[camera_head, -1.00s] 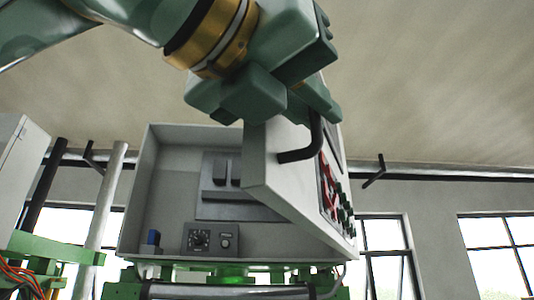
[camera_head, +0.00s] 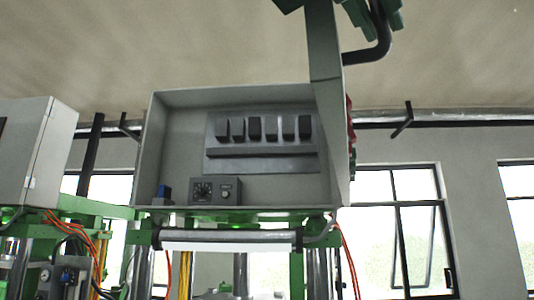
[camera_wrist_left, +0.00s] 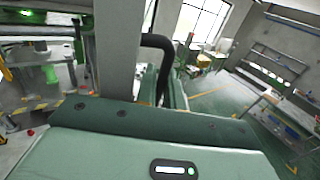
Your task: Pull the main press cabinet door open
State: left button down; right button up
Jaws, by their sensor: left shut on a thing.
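The main press cabinet (camera_head: 154,150) is an open grey box in the middle of the head view. Its door (camera_head: 327,100) stands swung out on the right side, seen nearly edge-on. A black bent door handle (camera_head: 376,48) juts from the door's outer face. My left gripper (camera_head: 370,14) is at the top edge, mostly cut off, and is shut on the handle. In the left wrist view, the handle (camera_wrist_left: 158,42) and the grey door (camera_wrist_left: 117,50) rise just beyond my green gripper body. My right gripper is not in view.
Inside the cabinet are a dark panel with several switches (camera_head: 262,150), a small dial box (camera_head: 215,190) and a blue part (camera_head: 165,190). A second grey cabinet (camera_head: 35,150) stands at left. Green press framing (camera_head: 240,216) runs below. Windows are behind at right.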

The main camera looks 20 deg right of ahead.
pick_arm(q)
jog(key=shift+w+a+r, duration=0.15)
jog(key=shift+a+r, duration=0.1)
jog(key=shift+r, duration=0.1)
jog(key=c, duration=1.7)
grip_release()
jog(key=shift+c, duration=0.2)
jog(key=shift+o, duration=0.3)
jog(key=shift+d+f, duration=0.1)
jog(key=shift+f, duration=0.1)
jog(key=b+v, duration=0.3)
jog(key=v, duration=1.3)
jog(key=shift+a, duration=0.2)
